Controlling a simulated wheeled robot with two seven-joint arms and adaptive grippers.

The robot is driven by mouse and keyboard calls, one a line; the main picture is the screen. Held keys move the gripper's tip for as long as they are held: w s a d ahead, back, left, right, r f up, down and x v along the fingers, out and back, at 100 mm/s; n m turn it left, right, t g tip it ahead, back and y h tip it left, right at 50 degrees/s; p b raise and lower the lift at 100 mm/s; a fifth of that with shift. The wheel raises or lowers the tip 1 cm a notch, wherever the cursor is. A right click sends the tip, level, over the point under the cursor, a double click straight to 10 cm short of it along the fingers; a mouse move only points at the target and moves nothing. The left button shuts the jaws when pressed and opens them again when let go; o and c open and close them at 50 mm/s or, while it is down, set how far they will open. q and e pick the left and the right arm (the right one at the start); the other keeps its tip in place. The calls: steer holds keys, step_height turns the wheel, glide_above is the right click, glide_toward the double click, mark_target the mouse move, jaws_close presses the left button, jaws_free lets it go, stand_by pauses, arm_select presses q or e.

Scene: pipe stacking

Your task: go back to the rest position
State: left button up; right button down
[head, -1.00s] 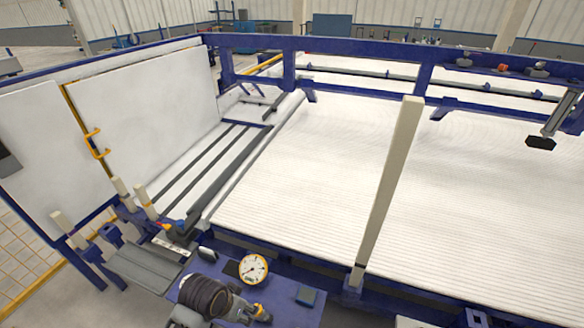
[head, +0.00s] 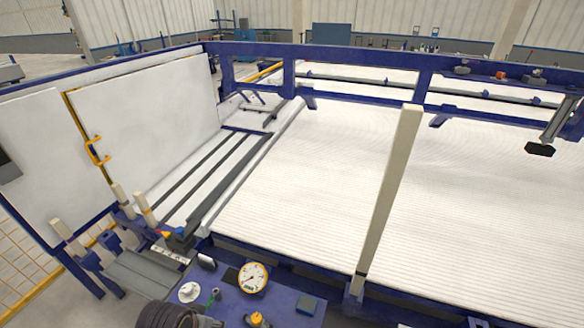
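A black ribbed part, which looks like part of my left arm, shows at the bottom edge of the head view, left of centre. A small dark piece of what may be my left gripper (head: 209,322) is cut off by the bottom edge beside it. Its fingers cannot be made out, and nothing is seen held in it. My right gripper is not in view.
A blue worktable (head: 232,306) carries a round gauge (head: 253,277), a white round part (head: 189,291) and a yellow-topped item (head: 258,319). A tall beige post (head: 390,195) stands before the broad white ribbed deck (head: 290,180). White panels (head: 145,105) stand at left.

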arm_select(q)
steer(key=s+f+g, duration=0.1)
steer(key=s+f, duration=0.2)
steer(key=f, duration=2.9)
steer(key=s+a+f, duration=0.2)
steer(key=s+f, duration=0.8)
steer(key=s, duration=0.1)
steer(key=s+a+f+g, duration=0.1)
steer(key=s+a+f, duration=0.1)
steer(key=s+f, duration=0.7)
steer(key=shift+s+f+g, duration=0.3)
steer(key=shift+s+f, duration=0.05)
steer(key=shift+s, duration=0.8)
steer(key=shift+m, duration=0.3)
